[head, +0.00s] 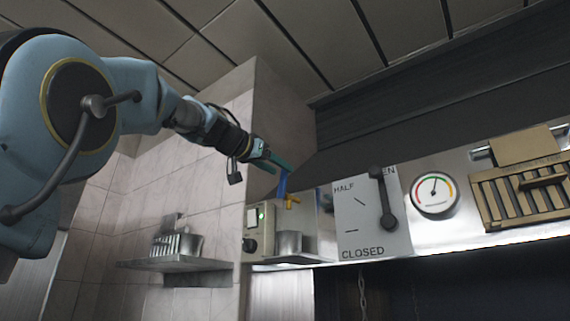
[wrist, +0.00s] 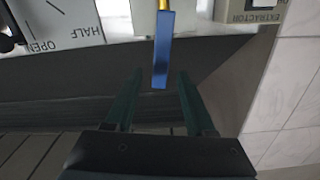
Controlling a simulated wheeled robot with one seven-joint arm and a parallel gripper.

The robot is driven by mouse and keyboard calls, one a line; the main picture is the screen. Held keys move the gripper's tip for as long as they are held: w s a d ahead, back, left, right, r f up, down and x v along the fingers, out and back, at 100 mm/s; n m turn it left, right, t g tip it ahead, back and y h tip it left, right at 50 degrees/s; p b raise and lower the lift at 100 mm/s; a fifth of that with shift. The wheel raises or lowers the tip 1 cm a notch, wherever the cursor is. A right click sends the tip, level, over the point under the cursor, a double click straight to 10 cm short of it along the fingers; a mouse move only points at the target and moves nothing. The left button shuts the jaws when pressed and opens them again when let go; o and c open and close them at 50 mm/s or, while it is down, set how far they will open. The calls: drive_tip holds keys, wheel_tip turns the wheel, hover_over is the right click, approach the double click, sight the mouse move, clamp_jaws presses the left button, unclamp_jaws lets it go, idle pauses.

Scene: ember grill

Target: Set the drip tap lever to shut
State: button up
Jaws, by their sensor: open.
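The drip tap lever is a blue bar (head: 282,185) on a brass tap (head: 292,199), mounted on a steel panel under the dark hood. In the head view it stands nearly upright, tilted slightly. In the wrist view the blue lever (wrist: 161,50) points toward me, and its near end appears between my two fingertips. My gripper (head: 279,164) is open, with its green fingers at the top end of the lever. The fingers also show in the wrist view (wrist: 160,78), one on each side of the lever. I cannot tell whether either finger touches it.
A white plate (head: 353,216) marked HALF and CLOSED carries a black lever (head: 386,205) right of the tap. A gauge (head: 435,193) and a brass grille (head: 490,203) are farther right. An extractor switch box (head: 259,229) is left, beside a steel cup (head: 288,245). A shelf (head: 178,264) holds a metal holder.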

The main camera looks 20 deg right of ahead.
sight(283, 171)
drive_tip(key=shift+p+x, duration=0.8)
drive_tip(key=shift+x, duration=1.05)
drive_tip(key=shift+c, duration=0.2)
clamp_jaws()
